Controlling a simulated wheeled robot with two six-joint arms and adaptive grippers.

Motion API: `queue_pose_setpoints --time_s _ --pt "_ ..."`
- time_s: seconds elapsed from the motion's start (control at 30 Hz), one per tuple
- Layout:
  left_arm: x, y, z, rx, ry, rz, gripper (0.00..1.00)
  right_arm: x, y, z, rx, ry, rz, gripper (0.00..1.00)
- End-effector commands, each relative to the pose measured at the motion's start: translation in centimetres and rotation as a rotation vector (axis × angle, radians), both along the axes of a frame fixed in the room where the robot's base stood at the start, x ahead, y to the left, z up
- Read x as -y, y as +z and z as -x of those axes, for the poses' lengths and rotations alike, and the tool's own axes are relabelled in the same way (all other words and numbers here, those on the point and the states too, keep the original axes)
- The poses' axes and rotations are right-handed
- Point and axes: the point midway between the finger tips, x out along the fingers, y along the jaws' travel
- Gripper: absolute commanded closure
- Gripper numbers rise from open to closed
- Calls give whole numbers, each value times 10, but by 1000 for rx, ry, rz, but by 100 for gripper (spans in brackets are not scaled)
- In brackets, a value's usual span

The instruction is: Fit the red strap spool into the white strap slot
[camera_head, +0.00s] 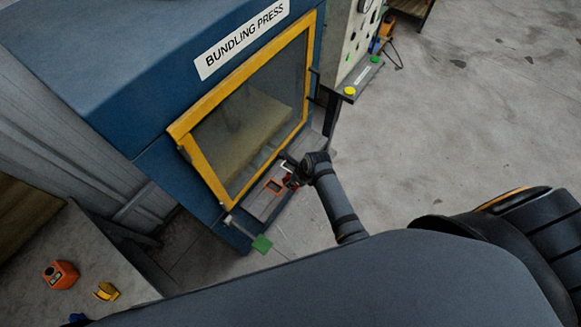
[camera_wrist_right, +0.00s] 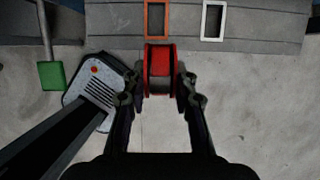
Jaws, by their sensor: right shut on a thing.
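My right gripper (camera_wrist_right: 159,82) is shut on the red strap spool (camera_wrist_right: 160,62), with one finger on each side of it. The white strap slot (camera_wrist_right: 204,20) is an empty white frame to the right of the orange one, up and right of the spool. In the head view my right gripper (camera_head: 294,178) is at the press's front ledge and partly hides the spool and white slot. My left gripper is not in view.
The blue bundling press (camera_head: 150,75) has a yellow-framed window above the grey ledge (camera_head: 262,207). A green paddle (camera_wrist_right: 51,75) sticks out at the ledge's left. A table at lower left holds an orange item (camera_head: 60,274) and a yellow item (camera_head: 106,292).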

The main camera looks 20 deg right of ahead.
Motion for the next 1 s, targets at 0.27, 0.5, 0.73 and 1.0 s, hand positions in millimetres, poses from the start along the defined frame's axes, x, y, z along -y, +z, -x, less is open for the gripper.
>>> queue_pose_setpoints --time_s 0.27,0.5,0.73,1.0 --pt "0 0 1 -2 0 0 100 11 -15 -37 2 -1 4 100" --pt "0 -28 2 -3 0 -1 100 27 -55 -94 2 -2 2 100" --pt "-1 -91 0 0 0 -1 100 33 -90 -118 3 -1 1 100" --pt "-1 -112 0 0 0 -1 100 36 -95 -130 1 0 1 100"
